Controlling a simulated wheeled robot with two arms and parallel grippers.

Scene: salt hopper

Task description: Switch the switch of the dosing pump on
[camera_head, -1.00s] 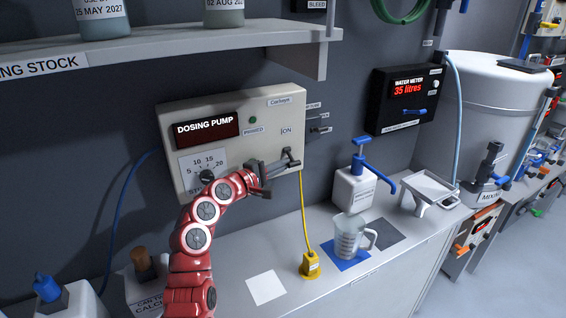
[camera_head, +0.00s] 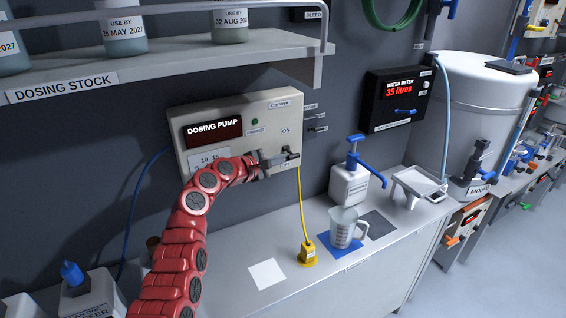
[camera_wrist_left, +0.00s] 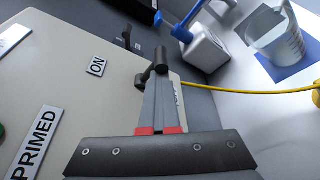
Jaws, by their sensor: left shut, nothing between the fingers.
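A second label beyond the fingers is partly hidden. The ON label (camera_wrist_left: 97,65) is clear. My right gripper is out of view.
A shelf (camera_head: 200,62) with bottles hangs above the pump. A yellow cable (camera_head: 301,205) runs down to a yellow plug (camera_head: 308,254) on the counter. A white pump bottle (camera_head: 349,186) and a jug (camera_head: 343,228) on a blue mat stand to the right. The front counter is partly clear.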

